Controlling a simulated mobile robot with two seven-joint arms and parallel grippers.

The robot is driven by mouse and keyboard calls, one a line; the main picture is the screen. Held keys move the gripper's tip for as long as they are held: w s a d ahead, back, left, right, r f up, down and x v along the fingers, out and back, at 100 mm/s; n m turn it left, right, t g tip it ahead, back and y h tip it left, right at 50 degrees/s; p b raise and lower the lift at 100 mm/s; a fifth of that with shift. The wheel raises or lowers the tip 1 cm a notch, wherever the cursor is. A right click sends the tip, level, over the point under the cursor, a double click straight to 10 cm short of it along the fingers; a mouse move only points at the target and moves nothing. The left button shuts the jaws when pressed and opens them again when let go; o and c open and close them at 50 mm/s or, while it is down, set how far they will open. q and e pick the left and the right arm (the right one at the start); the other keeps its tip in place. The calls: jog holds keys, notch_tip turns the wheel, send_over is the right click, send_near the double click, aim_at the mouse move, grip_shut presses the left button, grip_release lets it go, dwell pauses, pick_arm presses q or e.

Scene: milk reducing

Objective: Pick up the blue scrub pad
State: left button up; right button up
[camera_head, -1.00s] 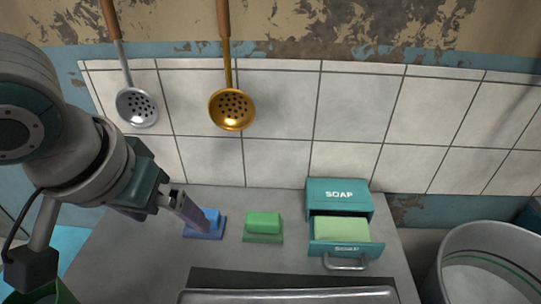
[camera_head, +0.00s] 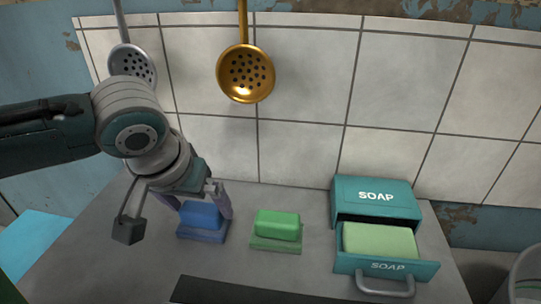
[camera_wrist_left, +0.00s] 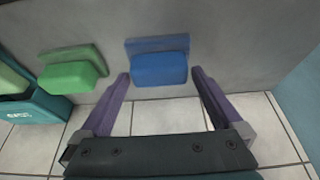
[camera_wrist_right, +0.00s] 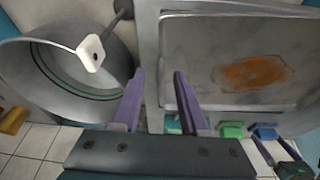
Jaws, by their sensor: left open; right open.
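The blue scrub pad (camera_head: 201,214) rests on a flat blue base (camera_head: 207,237) at the left of the grey counter. My left gripper (camera_head: 204,200) is open, reaching down with its purple fingers at either side of the pad. In the left wrist view the blue pad (camera_wrist_left: 159,70) lies between the open fingertips (camera_wrist_left: 160,75), with a gap visible on each side. Whether a finger touches it cannot be told. My right gripper (camera_wrist_right: 159,74) is open and empty, away from the pad, above the area beside a metal tray.
A green pad (camera_head: 278,224) on its base stands right of the blue one. A teal soap box (camera_head: 376,196) with an open drawer (camera_head: 388,266) is farther right. Two skimmers hang on the tiled wall. The right wrist view shows a stained tray (camera_wrist_right: 190,50) and a metal pot (camera_wrist_right: 40,95).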

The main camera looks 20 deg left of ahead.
aim_at(201, 208)
pick_arm(q)
jog(key=shift+w+f, duration=0.3)
jog(key=shift+f, duration=0.35)
pick_arm(e)
jog(key=shift+f, duration=0.3)
pick_arm(q)
jog(key=c, duration=1.1)
notch_tip(201, 208, up, 20)
jog(key=p, duration=0.4)
jog(key=shift+r+p, duration=0.1)
jog(key=shift+p, duration=0.25)
pick_arm(e)
notch_tip(201, 208, up, 5)
jog(key=shift+f, duration=0.1)
